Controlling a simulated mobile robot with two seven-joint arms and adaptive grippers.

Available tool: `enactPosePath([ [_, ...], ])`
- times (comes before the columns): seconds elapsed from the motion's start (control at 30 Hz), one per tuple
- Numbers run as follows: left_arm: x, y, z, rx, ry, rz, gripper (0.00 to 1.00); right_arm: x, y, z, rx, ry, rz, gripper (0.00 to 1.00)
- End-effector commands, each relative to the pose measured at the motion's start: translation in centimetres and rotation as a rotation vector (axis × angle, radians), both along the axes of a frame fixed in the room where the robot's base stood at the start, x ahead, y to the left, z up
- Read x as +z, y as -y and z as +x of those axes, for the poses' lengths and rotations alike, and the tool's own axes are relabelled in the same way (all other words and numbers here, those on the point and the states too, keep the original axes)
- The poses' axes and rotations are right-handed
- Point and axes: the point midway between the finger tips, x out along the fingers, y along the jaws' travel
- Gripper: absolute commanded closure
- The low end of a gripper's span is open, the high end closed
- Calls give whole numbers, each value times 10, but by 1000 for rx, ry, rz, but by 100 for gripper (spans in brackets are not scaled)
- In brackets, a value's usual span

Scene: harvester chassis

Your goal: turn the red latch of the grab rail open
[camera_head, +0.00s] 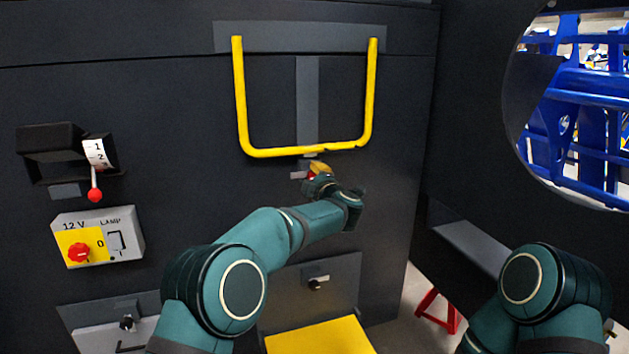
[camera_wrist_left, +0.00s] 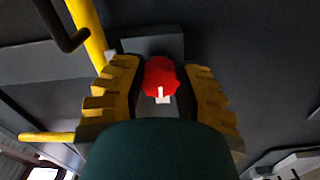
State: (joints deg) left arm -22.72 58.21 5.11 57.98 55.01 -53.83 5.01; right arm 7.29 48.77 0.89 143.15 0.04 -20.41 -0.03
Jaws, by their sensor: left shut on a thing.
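The yellow grab rail (camera_head: 305,152) is a U-shaped bar on the dark panel, its open ends at the top. The red latch (camera_wrist_left: 160,76) sits just below the rail's lower bar, on a small grey mount. In the head view it is mostly hidden by my left gripper (camera_head: 314,171). In the left wrist view the yellow fingers of that gripper (camera_wrist_left: 160,88) stand on both sides of the latch, their dark pads closed on it. A white mark shows on the latch's lower front. My right gripper is out of view; only part of my right arm shows.
At the left are a lever with a red ball (camera_head: 95,194) and a 12 V lamp box with a red knob (camera_head: 79,253). A small black knob (camera_head: 317,283) is on a plate below my left forearm. A yellow surface (camera_head: 320,338) lies at the bottom.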

Motion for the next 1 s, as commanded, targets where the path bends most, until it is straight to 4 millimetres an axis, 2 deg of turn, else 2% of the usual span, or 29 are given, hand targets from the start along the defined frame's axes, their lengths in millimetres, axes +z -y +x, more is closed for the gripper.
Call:
enactPosePath([
  [0.4,0,2,0,-6,0,-6,100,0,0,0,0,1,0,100],
  [0.43,0,2,0,-5,1,-6,61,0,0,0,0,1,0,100],
  [0.5,0,2,0,-5,2,-6,36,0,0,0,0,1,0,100],
  [0.53,0,2,0,-5,2,-6,33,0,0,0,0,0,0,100],
  [0.87,1,1,-1,-2,2,-6,33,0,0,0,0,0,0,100],
  [1.0,1,4,-9,-3,2,-6,33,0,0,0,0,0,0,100],
])
